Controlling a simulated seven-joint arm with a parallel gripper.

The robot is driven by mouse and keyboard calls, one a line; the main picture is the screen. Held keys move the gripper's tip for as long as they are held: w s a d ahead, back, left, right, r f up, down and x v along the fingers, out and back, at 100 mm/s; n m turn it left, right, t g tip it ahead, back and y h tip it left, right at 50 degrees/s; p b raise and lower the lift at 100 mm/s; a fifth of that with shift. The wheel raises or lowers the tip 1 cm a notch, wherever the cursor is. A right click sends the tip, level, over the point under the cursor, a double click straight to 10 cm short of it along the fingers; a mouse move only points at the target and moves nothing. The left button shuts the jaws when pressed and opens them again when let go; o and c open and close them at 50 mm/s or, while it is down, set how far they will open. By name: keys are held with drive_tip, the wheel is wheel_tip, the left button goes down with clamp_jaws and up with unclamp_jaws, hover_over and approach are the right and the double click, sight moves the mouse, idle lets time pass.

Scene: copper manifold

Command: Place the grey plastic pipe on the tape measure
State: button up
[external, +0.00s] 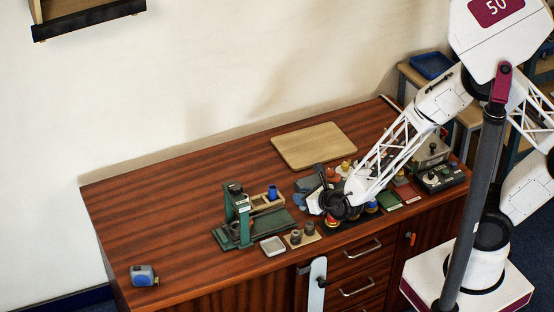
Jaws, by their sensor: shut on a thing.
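The tape measure (143,275), blue and grey, lies at the front left of the wooden table, with bare tabletop around it. My gripper (333,212) is low over the crowded right part of the table, far to the right of the tape measure. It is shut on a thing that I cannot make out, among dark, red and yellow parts. I cannot pick out the grey plastic pipe for certain; my wrist and the clutter hide much of that area.
A green stand (238,225) with a blue cup (272,193) stands between my gripper and the tape measure. Near it are a white tray (272,246) and a small board with two dark cylinders (309,230). A wooden board (315,146) lies behind.

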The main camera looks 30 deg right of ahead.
drive_tip(key=w+a+r+m+h, duration=0.1)
drive_tip(key=w+a+r+h, duration=0.15)
drive_tip(key=a+r, duration=0.7)
drive_tip(key=w+a+r+m+h, duration=0.15)
drive_tip(key=w+a+r, duration=0.25)
drive_tip(key=a+r, duration=0.55)
drive_tip(key=s+a+r, duration=0.2)
drive_tip(key=a, duration=0.5)
drive_tip(key=s+a+f+n+y, duration=0.2)
drive_tip(key=s+a+f+y, duration=0.2)
drive_tip(key=s+a+f, duration=1)
drive_tip(key=shift+s+a+f+n, duration=0.25)
drive_tip(key=shift+s+a+n, duration=0.1)
drive_tip(key=shift+s+a, duration=0.3)
drive_tip(key=shift+w+a, duration=0.1)
drive_tip(key=w+a, duration=0.2)
drive_tip(key=a, duration=0.2)
drive_tip(key=w+a+f, duration=0.1)
drive_tip(key=w+a, duration=0.1)
drive_tip(key=a, duration=0.3)
drive_tip(key=w+a, duration=0.2)
drive_tip(key=a, duration=0.3)
drive_tip(key=shift+w+a+f, duration=0.15)
drive_tip(key=shift+w+f, duration=0.1)
drive_tip(key=shift+w, duration=0.15)
